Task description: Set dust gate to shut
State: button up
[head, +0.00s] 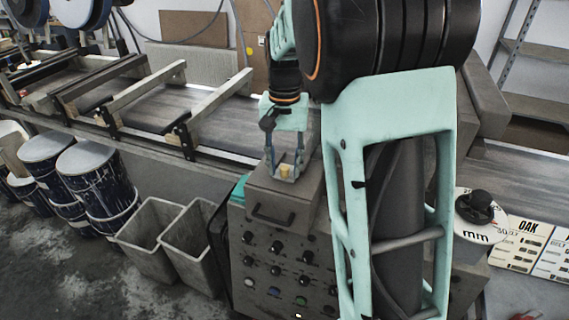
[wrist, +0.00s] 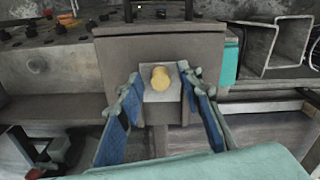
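A short yellow knob (head: 285,171) stands on a pale square plate on top of the grey control cabinet (head: 262,196). In the wrist view the yellow knob (wrist: 161,78) and its plate (wrist: 160,97) lie between my fingers. My gripper (head: 284,165) points down over the cabinet top; its blue-padded fingers (wrist: 159,74) are spread either side of the knob, with a gap on both sides. I see no label reading dust gate, so I cannot tell whether this knob is its control.
The cabinet front has a handle (head: 272,218) and several black knobs. A round mm dial with a black knob (head: 481,207) and an OAK chart (head: 527,247) are at right. Grey bins (head: 150,240) and blue drums (head: 97,180) stand left; the conveyor (head: 205,112) runs behind.

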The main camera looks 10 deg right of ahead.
aim_at(291, 166)
grip_shut()
jog(key=shift+w+d+r+p, duration=0.1)
jog(key=shift+w+d+p, duration=0.5)
jog(key=shift+w, duration=0.45)
jog(key=shift+w+d+r+p, duration=0.1)
jog(key=shift+w+d+p, duration=0.3)
jog(key=shift+w+d, duration=0.45)
jog(key=shift+w+a, duration=0.1)
jog(key=shift+w, duration=0.1)
jog(key=shift+o, duration=0.6)
grip_release()
jog(key=shift+f, duration=0.15)
notch_tip(291, 166, up, 12)
